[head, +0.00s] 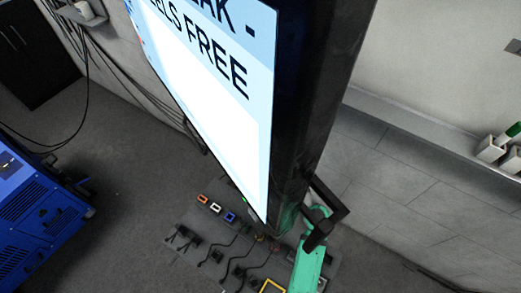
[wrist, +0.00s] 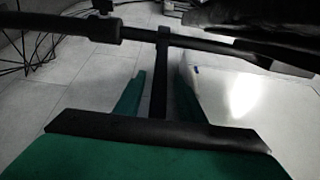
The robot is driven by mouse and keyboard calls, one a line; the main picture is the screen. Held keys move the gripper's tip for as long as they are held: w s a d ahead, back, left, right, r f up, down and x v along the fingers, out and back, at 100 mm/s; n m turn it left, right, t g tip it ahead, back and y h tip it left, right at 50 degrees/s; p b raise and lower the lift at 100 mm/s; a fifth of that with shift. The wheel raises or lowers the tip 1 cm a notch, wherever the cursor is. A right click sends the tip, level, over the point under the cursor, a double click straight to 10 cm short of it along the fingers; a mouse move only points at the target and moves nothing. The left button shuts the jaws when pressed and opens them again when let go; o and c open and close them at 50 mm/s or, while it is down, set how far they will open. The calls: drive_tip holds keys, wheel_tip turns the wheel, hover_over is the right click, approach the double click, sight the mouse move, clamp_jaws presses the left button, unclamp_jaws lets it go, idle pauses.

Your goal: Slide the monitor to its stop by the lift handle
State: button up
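The monitor (head: 318,90) is a large flat panel seen at a steep angle in the head view, its lit screen (head: 215,75) facing left and carrying dark lettering. A black bar handle (head: 338,203) juts from its lower right edge. My green gripper (head: 316,218) is at the handle, partly hidden by it. In the wrist view the two green fingers of my gripper (wrist: 160,85) stand apart. A slim black bar (wrist: 160,72) lies between them, with a visible gap on each side. It meets a dark crossbar (wrist: 190,40) beyond the fingertips.
A blue machine (head: 40,210) stands on the floor at the left. Below the monitor, a grey board (head: 190,255) holds several coloured connectors and black cables. A wall ledge (head: 420,130) with pale cups (head: 490,149) is at the right. Cables hang along the back wall.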

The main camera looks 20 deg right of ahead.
drive_tip(key=shift+x, duration=1.2)
